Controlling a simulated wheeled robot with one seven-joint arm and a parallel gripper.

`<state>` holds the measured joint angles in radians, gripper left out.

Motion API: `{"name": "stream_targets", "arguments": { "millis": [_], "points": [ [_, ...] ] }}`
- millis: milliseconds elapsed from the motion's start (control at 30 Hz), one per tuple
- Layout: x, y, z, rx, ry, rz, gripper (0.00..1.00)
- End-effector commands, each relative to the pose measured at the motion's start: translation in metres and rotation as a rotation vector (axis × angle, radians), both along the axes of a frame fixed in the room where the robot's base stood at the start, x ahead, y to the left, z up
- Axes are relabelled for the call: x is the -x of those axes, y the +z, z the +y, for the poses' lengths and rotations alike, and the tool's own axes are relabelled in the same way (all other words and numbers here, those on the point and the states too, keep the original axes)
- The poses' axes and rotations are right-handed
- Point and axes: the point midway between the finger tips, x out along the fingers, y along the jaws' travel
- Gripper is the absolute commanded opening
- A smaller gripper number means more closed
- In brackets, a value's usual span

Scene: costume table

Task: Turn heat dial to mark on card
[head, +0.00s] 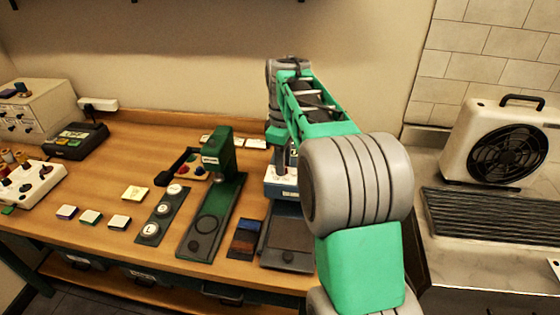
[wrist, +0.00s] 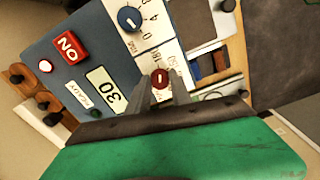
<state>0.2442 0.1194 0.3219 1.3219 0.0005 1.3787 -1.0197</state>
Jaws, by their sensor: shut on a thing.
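The red heat dial (wrist: 160,78) sits on a white scale panel with numbers, of which "180" is partly readable in the wrist view. My gripper (wrist: 161,88) has its two fingers on either side of this dial and is shut on it. The fingers hide part of the scale below the dial. The dial belongs to a blue and white machine (head: 282,188), largely hidden behind my arm in the head view. A yellow card (head: 135,193) lies on the table at left; its writing is too small to read.
A green press (head: 212,200) stands left of the machine. A fan unit (head: 500,142) stands on the right counter.

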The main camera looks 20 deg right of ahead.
Motion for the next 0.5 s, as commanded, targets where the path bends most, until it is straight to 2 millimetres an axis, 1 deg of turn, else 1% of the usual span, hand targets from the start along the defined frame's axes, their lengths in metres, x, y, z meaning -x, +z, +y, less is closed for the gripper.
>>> {"name": "stream_targets", "arguments": {
  "millis": [33, 200, 500],
  "points": [
    [-0.0025, 0.0015, 0.0008, 0.002, 0.023, -0.008, 0.00],
    [-0.0025, 0.0011, 0.0009, 0.002, 0.072, -0.009, 0.00],
    [-0.0024, 0.0007, 0.0010, 0.002, 0.094, -0.009, 0.00]
  ]
}}
